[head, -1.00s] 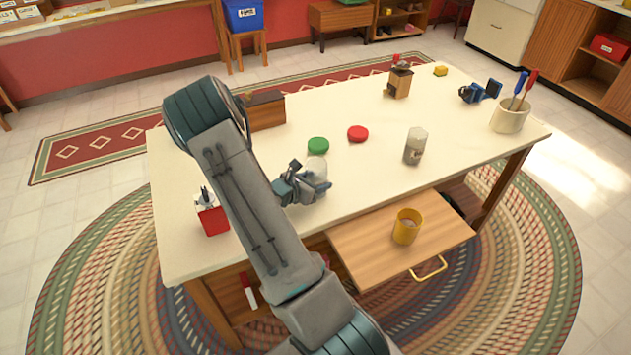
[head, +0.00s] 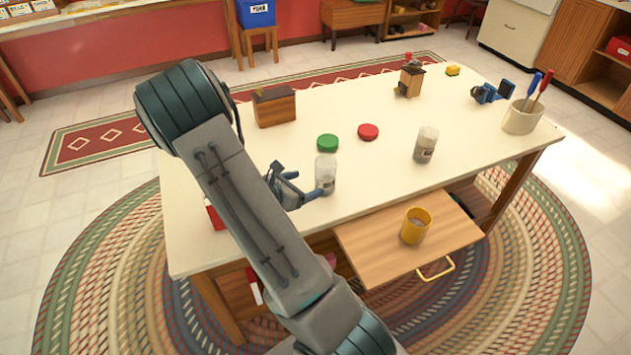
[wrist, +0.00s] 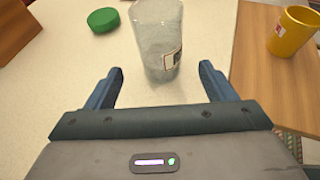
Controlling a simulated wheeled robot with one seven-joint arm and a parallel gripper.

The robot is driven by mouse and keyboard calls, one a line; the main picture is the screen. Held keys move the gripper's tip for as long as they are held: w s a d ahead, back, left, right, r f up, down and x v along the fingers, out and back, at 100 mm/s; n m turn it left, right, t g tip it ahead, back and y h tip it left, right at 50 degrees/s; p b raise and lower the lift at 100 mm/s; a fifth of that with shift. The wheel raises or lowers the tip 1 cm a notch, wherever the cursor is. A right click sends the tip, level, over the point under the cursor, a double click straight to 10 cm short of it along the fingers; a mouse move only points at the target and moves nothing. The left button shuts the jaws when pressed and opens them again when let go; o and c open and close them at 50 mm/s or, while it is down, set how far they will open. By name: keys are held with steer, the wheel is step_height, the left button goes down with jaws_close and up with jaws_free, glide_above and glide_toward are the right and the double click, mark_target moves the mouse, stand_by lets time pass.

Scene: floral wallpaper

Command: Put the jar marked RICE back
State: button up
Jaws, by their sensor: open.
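A clear jar (head: 325,176) without a lid stands upright on the white table (head: 240,220), near its front edge. It also shows in the wrist view (wrist: 157,42), with a small label on its right side that I cannot read. My gripper (head: 303,184) is open, just left of this jar in the head view. In the wrist view its fingers lie to either side of the jar's base, with gaps showing. A second clear jar (head: 426,146) with grey contents and an unreadable label stands further right. I cannot tell which one says RICE.
A green lid (head: 327,143) and a red lid (head: 368,132) lie behind the jars. A yellow cup (head: 415,226) stands on the open drawer (head: 375,257). A wooden box (head: 275,108), a grinder (head: 411,80) and a utensil crock (head: 521,118) stand on the table.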

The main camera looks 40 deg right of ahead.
steer(key=s+a+r+m+t+y, duration=0.1)
steer(key=s+a+r+m+y, duration=1.2)
steer(key=s+a+r+m, duration=0.5)
steer(key=a+r+m, duration=0.1)
steer(key=a+m, duration=0.1)
steer(key=a, duration=0.1)
steer(key=shift+a+r, duration=0.15)
stand_by(0.7)
